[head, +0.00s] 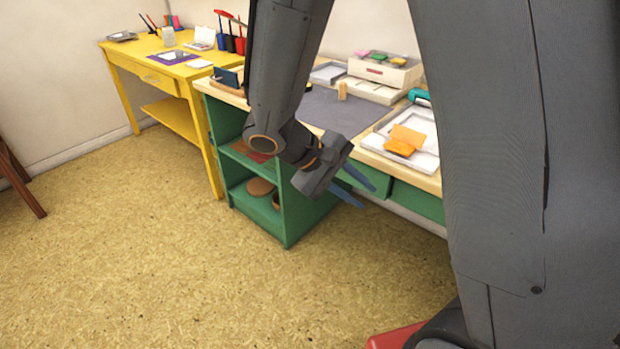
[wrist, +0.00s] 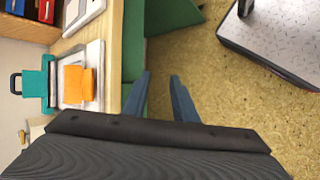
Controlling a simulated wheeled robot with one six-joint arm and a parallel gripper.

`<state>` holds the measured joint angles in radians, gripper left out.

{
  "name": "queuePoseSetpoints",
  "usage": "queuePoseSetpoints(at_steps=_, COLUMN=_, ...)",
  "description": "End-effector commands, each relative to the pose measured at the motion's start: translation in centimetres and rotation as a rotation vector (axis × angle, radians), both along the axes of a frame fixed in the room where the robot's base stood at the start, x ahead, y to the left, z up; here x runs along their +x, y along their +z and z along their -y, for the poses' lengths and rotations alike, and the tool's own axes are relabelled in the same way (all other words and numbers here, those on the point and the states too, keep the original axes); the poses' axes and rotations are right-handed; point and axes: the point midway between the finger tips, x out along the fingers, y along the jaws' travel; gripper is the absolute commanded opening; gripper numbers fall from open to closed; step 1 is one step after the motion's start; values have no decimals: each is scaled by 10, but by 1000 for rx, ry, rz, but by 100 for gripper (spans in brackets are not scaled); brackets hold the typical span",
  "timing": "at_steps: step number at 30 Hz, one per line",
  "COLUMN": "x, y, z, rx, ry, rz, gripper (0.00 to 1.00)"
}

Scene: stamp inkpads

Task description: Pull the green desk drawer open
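The green desk (head: 285,215) has a pale wooden top and an open shelf side. Its green drawer front (head: 415,199) shows under the top's front edge, partly hidden by my arm. In the wrist view a green front (wrist: 134,92) runs below the wooden edge; I cannot make out a handle. My gripper (head: 367,197) is in front of the desk, below the top's level, with its two blue fingers apart and nothing between them. In the wrist view the fingertips (wrist: 160,76) point along the desk front, with the left finger near or over the green; contact cannot be told.
On the desk top are a grey mat (head: 325,108), a white tray with orange pieces (head: 405,140) and a pale box with coloured pads (head: 385,70). A yellow desk (head: 180,72) stands at the back left. The speckled floor (head: 150,260) before the desks is clear.

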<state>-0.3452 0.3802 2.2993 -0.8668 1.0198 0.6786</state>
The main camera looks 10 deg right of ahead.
Motion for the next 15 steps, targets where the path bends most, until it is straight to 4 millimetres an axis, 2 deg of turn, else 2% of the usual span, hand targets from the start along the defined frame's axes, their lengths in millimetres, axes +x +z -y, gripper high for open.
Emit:
queuePoseSetpoints(at_steps=1, x=24, y=-22, z=-6, rx=-72, ry=52, rz=26, gripper=26)
queuePoseSetpoints(at_steps=5, x=82, y=-41, z=-24, rx=-241, ry=178, rz=149, gripper=26)
queuePoseSetpoints(at_steps=9, x=136, y=-56, z=-58, rx=-366, ry=306, rz=303, gripper=26)
queuePoseSetpoints(at_steps=12, x=162, y=-62, z=-81, rx=-417, ry=378, rz=398, gripper=26)
queuePoseSetpoints(at_steps=15, x=178, y=-64, z=-98, rx=-444, ry=425, rz=463, gripper=26)
